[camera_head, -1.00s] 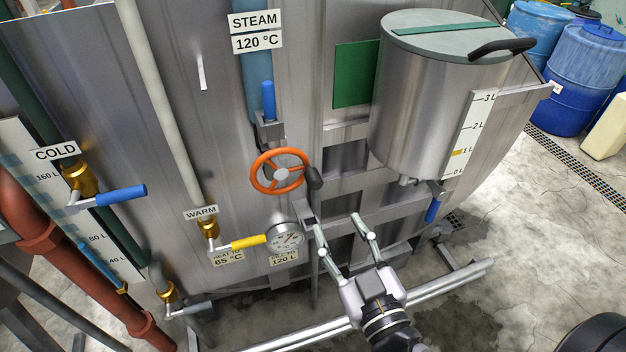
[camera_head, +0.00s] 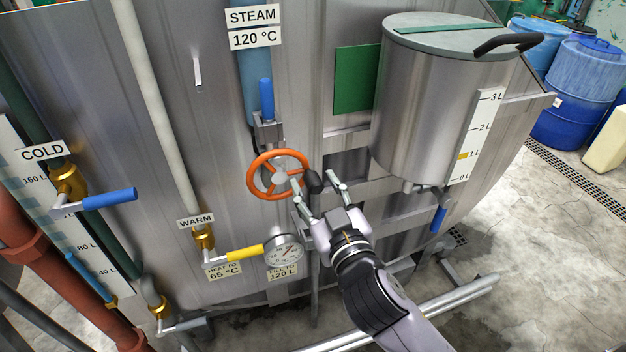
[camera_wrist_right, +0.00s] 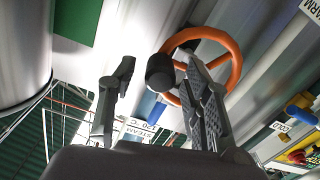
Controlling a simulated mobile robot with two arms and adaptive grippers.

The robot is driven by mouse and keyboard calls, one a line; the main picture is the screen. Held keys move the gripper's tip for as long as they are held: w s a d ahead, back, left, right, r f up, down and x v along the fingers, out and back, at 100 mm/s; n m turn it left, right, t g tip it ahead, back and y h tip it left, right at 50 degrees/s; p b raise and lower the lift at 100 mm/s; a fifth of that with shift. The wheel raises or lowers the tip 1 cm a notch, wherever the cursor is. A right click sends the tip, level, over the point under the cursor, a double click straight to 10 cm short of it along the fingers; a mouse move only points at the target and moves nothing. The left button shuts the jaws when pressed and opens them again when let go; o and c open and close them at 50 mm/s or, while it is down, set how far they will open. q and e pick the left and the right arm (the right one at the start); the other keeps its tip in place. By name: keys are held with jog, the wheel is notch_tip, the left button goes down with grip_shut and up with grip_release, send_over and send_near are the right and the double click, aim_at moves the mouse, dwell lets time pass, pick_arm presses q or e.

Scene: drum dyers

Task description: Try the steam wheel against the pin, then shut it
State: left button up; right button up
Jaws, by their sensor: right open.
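The steam wheel is an orange handwheel (camera_head: 263,192) with a grey hub and a dark knob (camera_head: 314,181) on its right rim, below the STEAM 120 °C labels. A blue-handled pin (camera_head: 267,98) stands upright in a metal bracket just above the wheel. My right gripper (camera_head: 315,188) is open, its fingers reaching up around or close to the knob. In the right wrist view the orange wheel (camera_wrist_right: 228,52) and dark knob (camera_wrist_right: 160,72) show between the open fingers; I cannot tell if they touch. The wheel is partly behind one finger. My left gripper is not in view.
A round gauge (camera_head: 284,250) sits just below the wheel. The yellow WARM lever (camera_head: 245,252) and blue COLD lever (camera_head: 109,198) stick out at the left. A steel tank (camera_head: 440,110) with a blue tap handle (camera_head: 438,218) hangs at the right. Metal rails run along the bottom.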

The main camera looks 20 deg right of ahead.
jog(key=shift+w, duration=1.1)
jog(key=shift+c, duration=0.6)
